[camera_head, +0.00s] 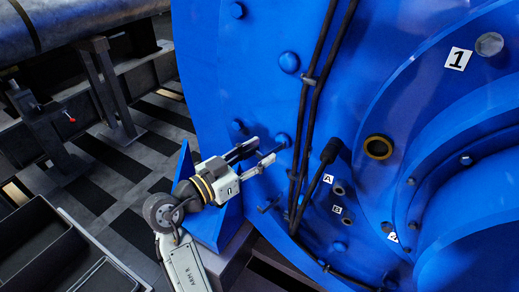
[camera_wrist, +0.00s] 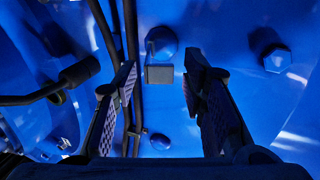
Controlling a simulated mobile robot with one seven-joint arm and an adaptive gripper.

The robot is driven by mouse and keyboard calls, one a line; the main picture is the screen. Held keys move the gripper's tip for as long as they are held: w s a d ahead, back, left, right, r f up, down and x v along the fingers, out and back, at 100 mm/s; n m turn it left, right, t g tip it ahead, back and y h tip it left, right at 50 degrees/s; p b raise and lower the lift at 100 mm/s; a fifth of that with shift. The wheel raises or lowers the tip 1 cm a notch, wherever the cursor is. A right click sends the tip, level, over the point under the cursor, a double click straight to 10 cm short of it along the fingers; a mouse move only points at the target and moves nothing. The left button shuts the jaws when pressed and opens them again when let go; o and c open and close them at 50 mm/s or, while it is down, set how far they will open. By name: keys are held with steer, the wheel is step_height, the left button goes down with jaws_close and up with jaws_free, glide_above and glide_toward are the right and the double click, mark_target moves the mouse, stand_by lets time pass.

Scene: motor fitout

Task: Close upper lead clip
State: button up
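A small clip (camera_head: 309,80) crosses the two dark leads (camera_head: 318,62) high on the blue motor face in the head view. A similar small clip (camera_wrist: 136,131) shows low in the wrist view; whether it is open or shut is too small to tell. A grey square tab (camera_wrist: 159,74) sits between my fingertips, in front of a blue bolt head (camera_wrist: 162,42); I cannot tell whether it belongs to a clip. My gripper (camera_head: 264,150) is open beside the leads, to their left in the head view. Its fingers (camera_wrist: 160,80) stand apart and do not visibly touch the tab.
A black lead plug (camera_head: 331,150) hangs right of the leads near sockets marked A (camera_head: 338,190) and B (camera_head: 346,221). A brass-coloured ring (camera_head: 378,147) is farther right. A black tray (camera_head: 40,250) and dark stands (camera_head: 105,90) are on the left.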

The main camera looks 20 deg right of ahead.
steer(key=shift+w+d, duration=0.1)
steer(key=shift+d, duration=0.25)
steer(key=shift+c, duration=0.3)
jaws_close()
steer(key=shift+w+a, duration=0.1)
stand_by(0.4)
